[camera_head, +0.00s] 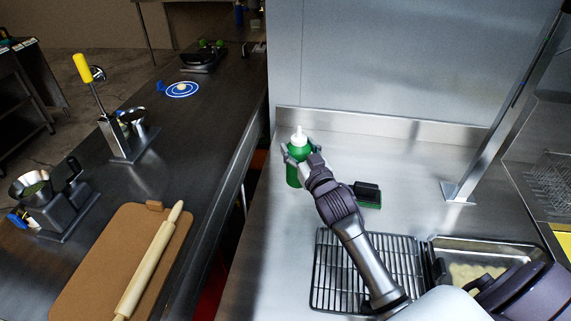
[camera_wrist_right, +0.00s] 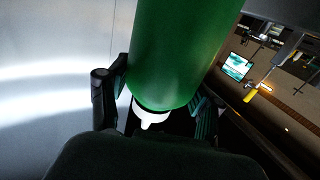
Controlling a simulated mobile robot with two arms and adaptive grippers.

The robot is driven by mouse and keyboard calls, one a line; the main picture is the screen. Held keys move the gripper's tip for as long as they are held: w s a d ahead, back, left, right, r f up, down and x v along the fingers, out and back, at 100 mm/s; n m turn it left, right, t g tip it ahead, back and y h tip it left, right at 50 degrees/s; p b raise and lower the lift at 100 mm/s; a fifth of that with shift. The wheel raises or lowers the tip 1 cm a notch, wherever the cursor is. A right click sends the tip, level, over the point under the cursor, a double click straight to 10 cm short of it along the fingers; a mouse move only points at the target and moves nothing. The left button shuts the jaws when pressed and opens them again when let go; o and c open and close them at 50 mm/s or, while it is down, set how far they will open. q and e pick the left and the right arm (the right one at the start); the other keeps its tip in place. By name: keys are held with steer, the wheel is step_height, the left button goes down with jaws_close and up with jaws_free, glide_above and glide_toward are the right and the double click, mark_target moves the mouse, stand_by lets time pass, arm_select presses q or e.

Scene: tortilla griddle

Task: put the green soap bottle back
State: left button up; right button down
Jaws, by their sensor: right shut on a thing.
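The green soap bottle (camera_head: 293,174) has a white nozzle and stands upright at the back left of the steel counter, near its left edge. My right gripper (camera_head: 299,154) is shut around the upper part of the bottle. In the right wrist view the green bottle (camera_wrist_right: 180,50) fills the top middle, with its white nozzle low in the picture, between the fingers of the right gripper (camera_wrist_right: 158,105). Whether the bottle's base touches the counter is hard to tell. My left gripper is not in view.
A black-handled scrubber (camera_head: 368,194) lies right of the bottle. A wire rack (camera_head: 330,270) and a metal pan (camera_head: 485,248) are nearer the front. A steel post (camera_head: 460,191) stands at right. A gap separates the left counter with its cutting board (camera_head: 100,255) and rolling pin (camera_head: 150,260).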

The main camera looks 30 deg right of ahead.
steer(key=w+a+f, duration=0.1)
steer(key=w+a, duration=0.1)
steer(key=shift+a+f, duration=0.3)
steer(key=shift+f, duration=0.1)
step_height(320, 180, down, 3)
steer(key=shift+f+p, duration=0.1)
steer(key=shift+p, duration=0.35)
steer(key=shift+f, duration=0.55)
steer(key=shift+c, duration=1.1)
jaws_free()
steer(key=shift+f, duration=0.1)
steer(key=shift+r, duration=0.25)
steer(key=b, duration=0.2)
glide_toward(290, 170)
steer(key=shift+w+f, duration=0.2)
steer(key=shift+w, duration=0.15)
